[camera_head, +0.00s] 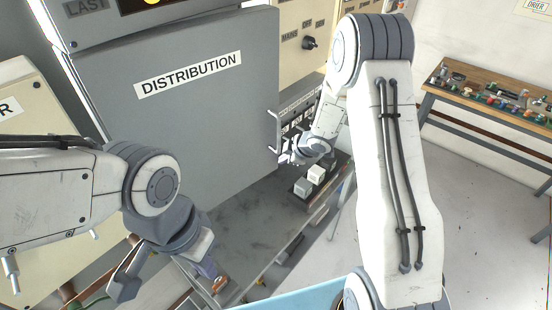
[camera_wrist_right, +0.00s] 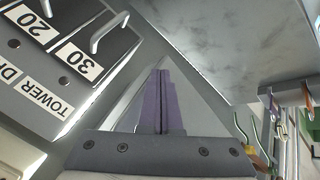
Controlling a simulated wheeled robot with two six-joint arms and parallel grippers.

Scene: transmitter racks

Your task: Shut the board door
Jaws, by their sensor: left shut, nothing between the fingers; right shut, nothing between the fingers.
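The board door (camera_head: 180,110) is a large grey panel labelled DISTRIBUTION, left of centre in the head view. Past its right edge, part of a breaker panel (camera_head: 296,122) shows, so the door seems to stand open; its exact angle is hard to tell. My right gripper (camera_head: 297,157) is beside that edge, partly hidden by my arm. In the right wrist view its purple fingers (camera_wrist_right: 162,72) are together and empty, with the breaker panel (camera_wrist_right: 62,60), labelled 20, 30 and TOWER, at left. My left gripper (camera_head: 212,276) is low, below the door, shut and empty.
A grey bench top (camera_head: 235,225) runs below the door, with small pale blocks (camera_head: 316,174) on a dark tray at its right. A beige cabinet (camera_head: 30,170) stands at left. A wooden table (camera_head: 480,105) with small parts is at right; floor between is clear.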

